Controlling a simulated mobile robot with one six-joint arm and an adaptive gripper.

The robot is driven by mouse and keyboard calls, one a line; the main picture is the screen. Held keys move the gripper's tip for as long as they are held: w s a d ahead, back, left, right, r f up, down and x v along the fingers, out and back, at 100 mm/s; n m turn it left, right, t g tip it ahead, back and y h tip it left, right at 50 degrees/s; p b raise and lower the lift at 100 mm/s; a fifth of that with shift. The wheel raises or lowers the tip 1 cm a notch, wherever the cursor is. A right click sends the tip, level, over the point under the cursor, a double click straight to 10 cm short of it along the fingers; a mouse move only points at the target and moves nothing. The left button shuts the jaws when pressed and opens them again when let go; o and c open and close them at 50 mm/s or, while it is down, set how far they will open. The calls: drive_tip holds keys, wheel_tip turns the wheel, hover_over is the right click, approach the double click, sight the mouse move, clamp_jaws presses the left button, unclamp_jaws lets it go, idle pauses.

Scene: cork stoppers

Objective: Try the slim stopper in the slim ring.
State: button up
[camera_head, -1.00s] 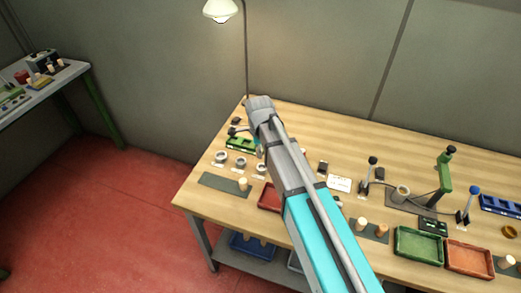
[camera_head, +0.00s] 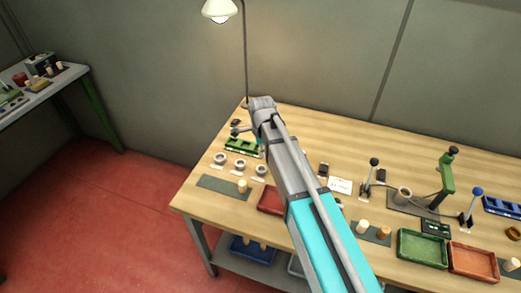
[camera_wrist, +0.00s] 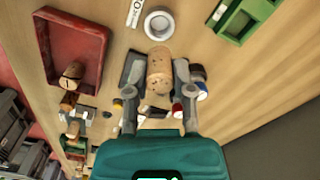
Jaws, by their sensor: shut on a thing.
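My gripper (camera_wrist: 160,84) is shut on a cork stopper (camera_wrist: 160,66), which sits between the two fingers in the wrist view. In the head view three pale rings stand in a row near the table's left end: a left one (camera_head: 219,158), a middle one (camera_head: 239,164) and a right one (camera_head: 261,170). I cannot tell which is slim. My arm hides the gripper and held stopper there.
A red tray (camera_head: 266,207) stands by the rings; in the wrist view the red tray (camera_wrist: 67,25) holds a cork. Another stopper (camera_head: 242,186) stands on a dark mat (camera_head: 215,183). A green block (camera_head: 240,145) is behind the rings. More trays and stands fill the right side.

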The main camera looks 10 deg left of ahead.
drive_tip(key=shift+f+b, duration=2.65)
drive_tip(key=shift+f, duration=0.15)
drive_tip(key=shift+f+b, duration=0.65)
idle(0.3)
drive_tip(key=o, duration=0.7)
drive_tip(key=shift+o, duration=0.2)
drive_tip(key=shift+r, duration=0.1)
idle(0.7)
